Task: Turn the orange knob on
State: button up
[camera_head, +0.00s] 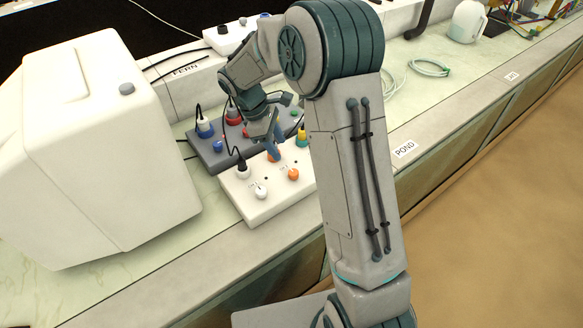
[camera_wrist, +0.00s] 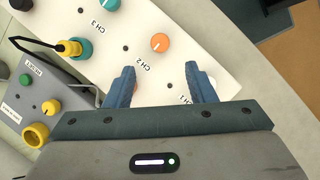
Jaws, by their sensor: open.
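The orange knob (camera_head: 293,174) sits on the top of a white box (camera_head: 283,203). In the wrist view the orange knob (camera_wrist: 160,42) is round with a pale pointer line, near the label CH 2. My gripper (camera_head: 272,146) is over the white box, behind the knob in the head view. In the wrist view my gripper (camera_wrist: 160,78) is open, and the knob shows beyond the gap between its two blue fingers, with nothing between them. Another orange part (camera_head: 273,157) shows partly behind the fingers in the head view. The height of the fingertips above the panel is hard to tell.
A white knob (camera_head: 261,190) and a black plug (camera_head: 242,168) with a cable are on the same box. A yellow plug (camera_wrist: 70,48) stands close by. A grey box (camera_wrist: 32,98) with knobs lies beside it. A large white casing (camera_head: 105,150) stands at left.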

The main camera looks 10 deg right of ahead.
aim_at(293, 172)
jog(key=x, duration=1)
jog(key=shift+s+d+f+p, duration=0.1)
jog(key=shift+d+f+p, duration=0.1)
jog(key=shift+p, duration=0.2)
jog(key=c, duration=1)
